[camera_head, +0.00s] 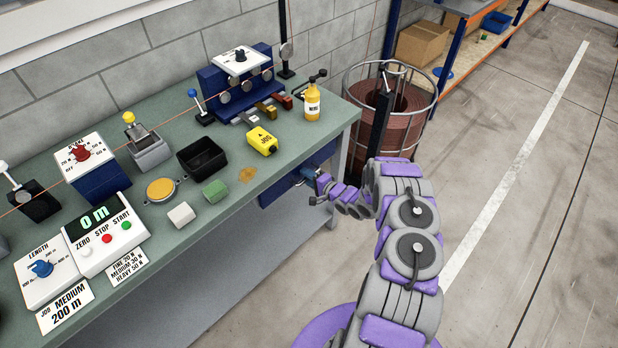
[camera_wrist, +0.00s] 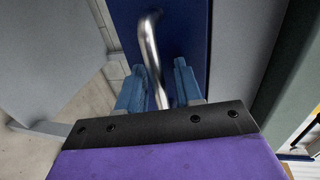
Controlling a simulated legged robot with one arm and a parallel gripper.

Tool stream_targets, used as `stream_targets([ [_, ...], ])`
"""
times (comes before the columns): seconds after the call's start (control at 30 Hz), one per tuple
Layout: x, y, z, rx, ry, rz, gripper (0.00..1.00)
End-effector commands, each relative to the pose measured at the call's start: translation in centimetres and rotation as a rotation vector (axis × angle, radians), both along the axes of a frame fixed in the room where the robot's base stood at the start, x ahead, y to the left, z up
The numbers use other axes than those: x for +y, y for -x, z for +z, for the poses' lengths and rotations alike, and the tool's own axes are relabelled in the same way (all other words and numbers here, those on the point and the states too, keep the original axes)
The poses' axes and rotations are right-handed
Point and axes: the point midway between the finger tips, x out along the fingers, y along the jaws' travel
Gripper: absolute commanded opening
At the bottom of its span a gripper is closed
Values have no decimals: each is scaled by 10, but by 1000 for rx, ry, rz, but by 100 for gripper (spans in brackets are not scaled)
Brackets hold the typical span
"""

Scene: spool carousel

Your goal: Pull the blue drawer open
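The blue drawer (camera_head: 282,191) is under the front edge of the green workbench, at its right end. Its blue front (camera_wrist: 188,30) fills the upper middle of the wrist view, with a bent metal bar handle (camera_wrist: 150,42) on it. My gripper (camera_head: 316,187) is at the drawer front and partly covers it in the head view. In the wrist view its two blue fingers (camera_wrist: 158,88) stand apart, one on each side of the handle. A gap shows between the handle and the right finger. The handle's lower end is hidden behind my gripper's dark plate.
A wire cage with a brown spool (camera_head: 402,125) stands beyond the bench. The floor at right (camera_head: 530,210) is clear.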

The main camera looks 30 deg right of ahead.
Motion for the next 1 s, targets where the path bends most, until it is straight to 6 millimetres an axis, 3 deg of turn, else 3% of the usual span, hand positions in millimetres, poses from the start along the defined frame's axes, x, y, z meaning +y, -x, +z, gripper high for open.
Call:
stream_targets([
  [0.13, -5, 1, -1, 0, -6, -3, 35],
  [0.5, -6, 0, -2, 3, -4, -5, 0],
  [1.0, -2, 3, -3, 6, -5, 3, 0],
])
